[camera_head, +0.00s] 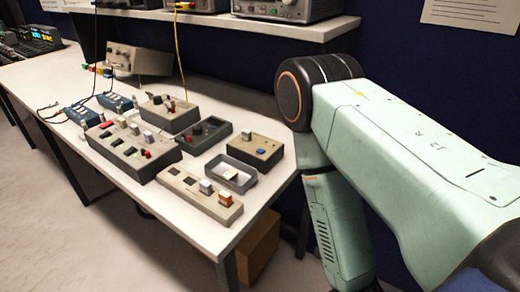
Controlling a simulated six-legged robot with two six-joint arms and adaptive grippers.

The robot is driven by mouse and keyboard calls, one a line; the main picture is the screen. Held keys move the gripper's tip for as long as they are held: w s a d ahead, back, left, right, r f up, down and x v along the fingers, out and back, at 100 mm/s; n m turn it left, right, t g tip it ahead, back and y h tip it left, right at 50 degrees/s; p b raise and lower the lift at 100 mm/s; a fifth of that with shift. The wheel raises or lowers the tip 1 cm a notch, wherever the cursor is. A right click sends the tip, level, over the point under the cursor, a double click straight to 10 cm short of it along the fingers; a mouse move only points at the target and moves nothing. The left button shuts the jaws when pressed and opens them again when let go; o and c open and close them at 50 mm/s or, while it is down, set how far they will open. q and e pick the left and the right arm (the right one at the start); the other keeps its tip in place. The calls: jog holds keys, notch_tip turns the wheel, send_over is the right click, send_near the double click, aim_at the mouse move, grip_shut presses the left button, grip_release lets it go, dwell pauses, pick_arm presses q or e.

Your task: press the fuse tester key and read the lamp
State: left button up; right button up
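No part shows a readable fuse tester label, so I cannot tell for sure which device is the tester. My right arm reaches in from the right and bends down beyond the table's right end. Neither gripper is in view.
The white table (178,216) also bears a long beige box (180,182) with white and orange keys, a wide box (112,152), a dark-topped box (195,147) and another switch box (158,112). A shelf (200,17) overhangs the back. A cardboard box (258,248) stands below.

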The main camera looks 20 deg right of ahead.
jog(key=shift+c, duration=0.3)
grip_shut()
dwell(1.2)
